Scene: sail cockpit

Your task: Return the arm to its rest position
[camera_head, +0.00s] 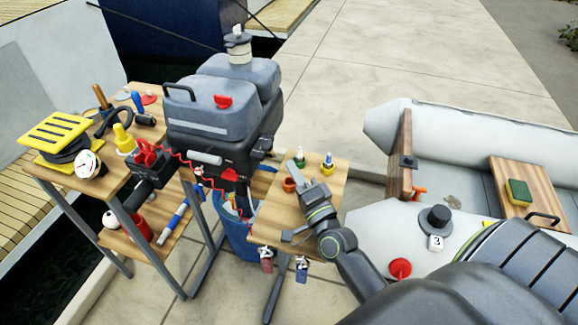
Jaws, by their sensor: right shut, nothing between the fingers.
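My right arm (357,270) comes in from the bottom right and reaches over the small wooden side table (274,215). My right gripper (306,180) is shut and empty, above the tabletop beside the small orange pot (289,184). I cannot tell how high it is above the wood. My left gripper does not show in this view.
Tags (301,268) hang at the table's front edge. A grey outboard motor (222,105) stands left, a dinghy (470,130) right. Open paving (350,75) lies behind.

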